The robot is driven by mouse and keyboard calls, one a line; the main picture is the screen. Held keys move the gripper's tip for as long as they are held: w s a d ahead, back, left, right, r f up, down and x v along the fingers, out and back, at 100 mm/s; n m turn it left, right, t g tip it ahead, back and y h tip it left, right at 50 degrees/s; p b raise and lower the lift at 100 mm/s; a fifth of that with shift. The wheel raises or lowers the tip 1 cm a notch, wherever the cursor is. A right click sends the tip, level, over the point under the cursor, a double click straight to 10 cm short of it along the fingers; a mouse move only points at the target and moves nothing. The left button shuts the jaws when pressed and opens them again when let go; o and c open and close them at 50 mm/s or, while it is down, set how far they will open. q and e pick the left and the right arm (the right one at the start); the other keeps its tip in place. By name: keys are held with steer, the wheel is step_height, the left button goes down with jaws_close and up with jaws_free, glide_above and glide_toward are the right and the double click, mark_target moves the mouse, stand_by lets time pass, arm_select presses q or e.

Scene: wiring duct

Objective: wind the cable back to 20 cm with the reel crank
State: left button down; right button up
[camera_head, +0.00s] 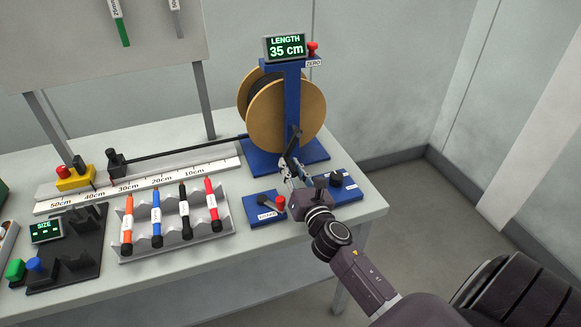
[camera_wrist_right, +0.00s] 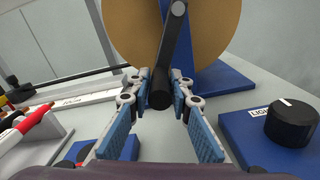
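The reel (camera_head: 275,115) has tan discs on a blue stand at the back right of the table. The display (camera_head: 286,47) on top reads LENGTH 35 cm. The black cable (camera_head: 190,148) runs left from the reel along the ruler (camera_head: 150,182) to a black clamp (camera_head: 116,163). My right gripper (camera_head: 288,168) is at the crank in front of the reel. In the right wrist view, the crank arm (camera_wrist_right: 176,40) hangs down, and its black handle (camera_wrist_right: 160,92) sits between the blue finger pads, which appear closed on it. My left gripper is not in view.
A red ZERO button (camera_head: 312,48) is beside the display.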

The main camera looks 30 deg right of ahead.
jaws_close()
steer(key=shift+d, duration=0.1)
